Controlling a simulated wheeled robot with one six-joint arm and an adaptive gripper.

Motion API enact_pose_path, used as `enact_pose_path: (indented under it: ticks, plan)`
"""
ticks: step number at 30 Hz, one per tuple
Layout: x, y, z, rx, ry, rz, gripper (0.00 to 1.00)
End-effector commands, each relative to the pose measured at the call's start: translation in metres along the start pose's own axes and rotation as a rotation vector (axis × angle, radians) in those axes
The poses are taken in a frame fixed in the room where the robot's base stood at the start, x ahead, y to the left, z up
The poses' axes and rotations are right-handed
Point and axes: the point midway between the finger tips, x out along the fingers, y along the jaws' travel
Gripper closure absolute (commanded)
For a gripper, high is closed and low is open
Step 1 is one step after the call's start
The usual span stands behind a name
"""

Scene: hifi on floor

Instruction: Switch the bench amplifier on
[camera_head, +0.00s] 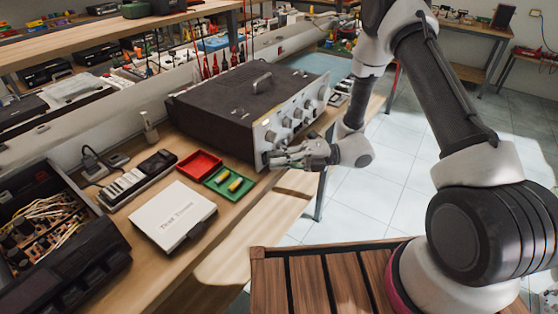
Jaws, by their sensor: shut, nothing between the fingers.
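The bench amplifier (228,101) is a dark box with a handle on top and a pale front panel (303,107) with several knobs. It stands on the wooden bench, its panel facing right. My gripper (272,160) is shut and empty at the lower near corner of the panel. Its fingertips lie at or very close to the panel; I cannot tell whether they touch. The gripper covers the lower near part of the panel, and no power switch can be made out there.
A red tray (200,157) and a green tray (219,187) with yellow pieces lie near the amplifier. A white box (172,214), a power strip (120,187) and an open wired case (45,215) stand on the bench (152,262). The tiled floor at right is open.

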Motion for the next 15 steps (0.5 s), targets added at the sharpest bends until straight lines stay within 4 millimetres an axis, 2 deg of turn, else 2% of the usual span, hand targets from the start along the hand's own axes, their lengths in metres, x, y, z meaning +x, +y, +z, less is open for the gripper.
enact_pose_path:
  ticks: [8,12,15]
  plan:
    - [-0.010,0.002,-0.008,0.000,-0.001,-0.001,1.00]
    - [-0.026,0.007,-0.025,0.003,0.001,0.000,1.00]
    - [-0.052,0.010,-0.022,-0.001,-0.001,-0.001,1.00]
